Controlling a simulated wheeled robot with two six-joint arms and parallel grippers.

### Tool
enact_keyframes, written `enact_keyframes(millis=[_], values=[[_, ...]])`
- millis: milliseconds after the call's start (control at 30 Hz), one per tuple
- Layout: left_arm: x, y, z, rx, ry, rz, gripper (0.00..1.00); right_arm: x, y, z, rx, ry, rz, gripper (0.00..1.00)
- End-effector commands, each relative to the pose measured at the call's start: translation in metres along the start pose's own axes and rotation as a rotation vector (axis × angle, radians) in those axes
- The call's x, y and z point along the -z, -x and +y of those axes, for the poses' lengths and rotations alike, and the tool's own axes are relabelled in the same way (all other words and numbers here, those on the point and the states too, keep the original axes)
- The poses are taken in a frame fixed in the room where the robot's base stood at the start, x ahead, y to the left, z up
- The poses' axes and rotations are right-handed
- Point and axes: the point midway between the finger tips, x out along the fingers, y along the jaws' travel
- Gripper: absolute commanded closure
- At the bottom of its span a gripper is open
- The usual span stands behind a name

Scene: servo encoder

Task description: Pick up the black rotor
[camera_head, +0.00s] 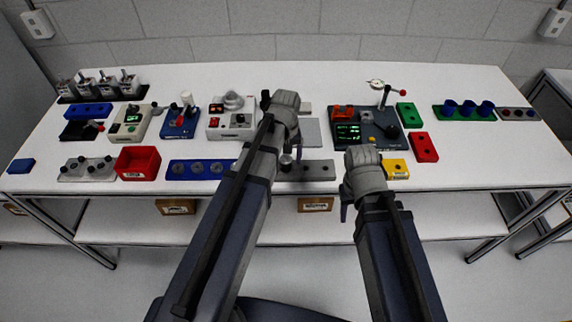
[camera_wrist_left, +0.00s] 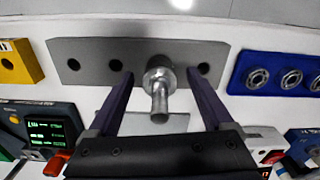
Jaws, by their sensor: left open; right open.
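A metal part with a round flange and a pale shaft (camera_wrist_left: 160,92) stands in a hole of the grey holed plate (camera_wrist_left: 85,50) in the left wrist view. A dark round shape shows behind its flange; I cannot tell surely whether this is the black rotor. My left gripper (camera_wrist_left: 160,74) is open, its two dark fingers on either side of this part, without visible contact. In the head view the same part (camera_head: 286,161) stands on the plate (camera_head: 318,170), partly hidden by my left arm. My right gripper (camera_head: 347,204) shows only a small dark-blue piece, low at the table's front edge.
A blue plate with bearings (camera_head: 198,169) lies left of the grey plate, a yellow block (camera_head: 395,169) right of it. A red bin (camera_head: 138,163) and a grey tray with black knobs (camera_head: 88,168) stand further left. Devices line the back.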

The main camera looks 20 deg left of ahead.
Motion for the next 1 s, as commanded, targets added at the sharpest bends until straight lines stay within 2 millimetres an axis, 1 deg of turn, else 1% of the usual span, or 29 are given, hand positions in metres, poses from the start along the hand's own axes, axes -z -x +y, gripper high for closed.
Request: enact_keyframes(millis=[33, 67, 767, 1000], values=[[0.0001, 0.0004, -0.0001, 0.0, 0.0, 0.0, 0.18, 0.0, 0.0004, 0.0, 0.0, 0.0, 0.0, 0.5], [0.0001, 0.0004, -0.0001, 0.0, 0.0, 0.0, 0.21, 0.0, 0.0004, 0.0, 0.0, 0.0, 0.0, 0.5], [-0.0001, 0.0003, -0.0002, 0.0, 0.0, 0.0, 1.0, 0.0, 0.0003, 0.0, 0.0, 0.0, 0.0, 0.5], [-0.0001, 0.0003, -0.0003, 0.0, 0.0, 0.0, 1.0, 0.0, 0.0003, 0.0, 0.0, 0.0, 0.0, 0.5]])
